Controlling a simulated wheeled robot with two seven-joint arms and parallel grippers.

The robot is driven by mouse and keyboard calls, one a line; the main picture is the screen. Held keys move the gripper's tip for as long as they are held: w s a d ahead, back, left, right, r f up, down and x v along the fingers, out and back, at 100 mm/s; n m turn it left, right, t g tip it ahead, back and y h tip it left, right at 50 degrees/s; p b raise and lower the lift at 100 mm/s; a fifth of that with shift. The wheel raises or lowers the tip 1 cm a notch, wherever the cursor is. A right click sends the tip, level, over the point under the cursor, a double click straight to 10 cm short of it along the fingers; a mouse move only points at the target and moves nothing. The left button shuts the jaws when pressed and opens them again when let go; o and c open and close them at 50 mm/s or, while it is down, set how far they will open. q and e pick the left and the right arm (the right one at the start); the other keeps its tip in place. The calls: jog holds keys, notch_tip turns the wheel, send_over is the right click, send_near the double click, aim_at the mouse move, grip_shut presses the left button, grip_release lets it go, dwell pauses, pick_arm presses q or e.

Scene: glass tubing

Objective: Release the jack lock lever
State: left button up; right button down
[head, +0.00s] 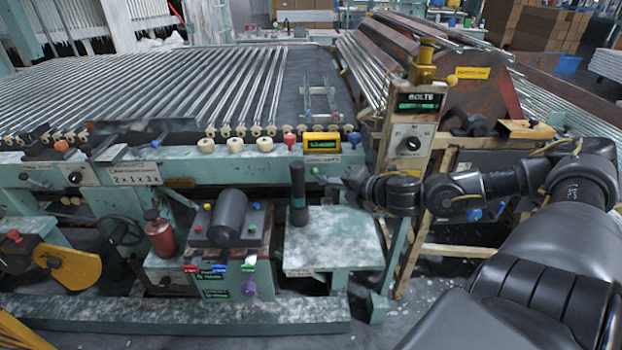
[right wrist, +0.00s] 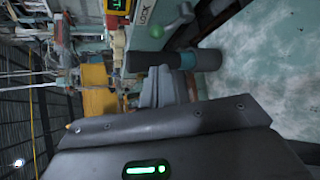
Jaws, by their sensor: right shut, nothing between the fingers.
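A small lever with a green ball knob (head: 315,171) sticks out from the front of the teal bench, just below a white label. In the right wrist view the green knob (right wrist: 186,10) is near the top, beside a white label reading "LOCK" (right wrist: 147,12). My right gripper (head: 329,181) is shut and empty, just right of and slightly below the knob in the head view. In the right wrist view its fingers (right wrist: 163,88) are together, apart from the knob. Whether they touch anything in the head view is hard to tell. My left gripper is not in view.
A dark upright cylinder with a teal band (head: 298,193) stands left of my gripper, on the edge of a pale side table (head: 335,240). A yellow display box (head: 321,141) sits above the lever. A wooden control post (head: 408,140) rises behind my right arm. Glass tubes fill the bench behind.

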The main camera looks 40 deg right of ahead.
aim_at(318, 176)
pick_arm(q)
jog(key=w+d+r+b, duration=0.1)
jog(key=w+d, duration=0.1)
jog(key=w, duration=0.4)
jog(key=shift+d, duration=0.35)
pick_arm(e)
jog(key=x, duration=1)
jog(key=shift+f, duration=0.3)
pick_arm(q)
jog(key=shift+b, duration=0.3)
pick_arm(e)
jog(key=shift+d, duration=0.1)
